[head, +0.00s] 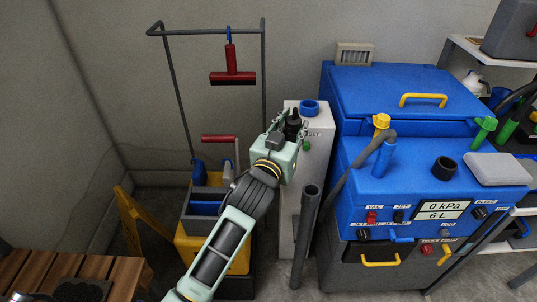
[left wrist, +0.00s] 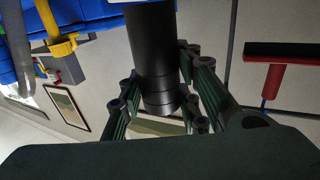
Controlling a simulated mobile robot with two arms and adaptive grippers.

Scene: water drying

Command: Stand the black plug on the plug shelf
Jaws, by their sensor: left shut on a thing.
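The black plug (head: 293,124) is at my left gripper (head: 289,130), just in front of the upper part of a narrow white stand (head: 317,160). In the left wrist view, the plug (left wrist: 154,50) is a dark cylinder between the fingers of my left gripper (left wrist: 160,88), which is shut on it. The gripper hides part of the plug in the head view. I cannot tell whether the plug touches the stand. No surface is clearly marked as the plug shelf; the stand's label is partly hidden. My right gripper is not in view.
A blue ring (head: 309,107) sits on the stand's top. Right of it is a blue machine (head: 400,180) with a yellow fitting (head: 381,121) and hose. A yellow mop bucket (head: 240,262) stands left, below a hanging red squeegee (head: 231,70). A dark pipe (head: 305,235) rises in front.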

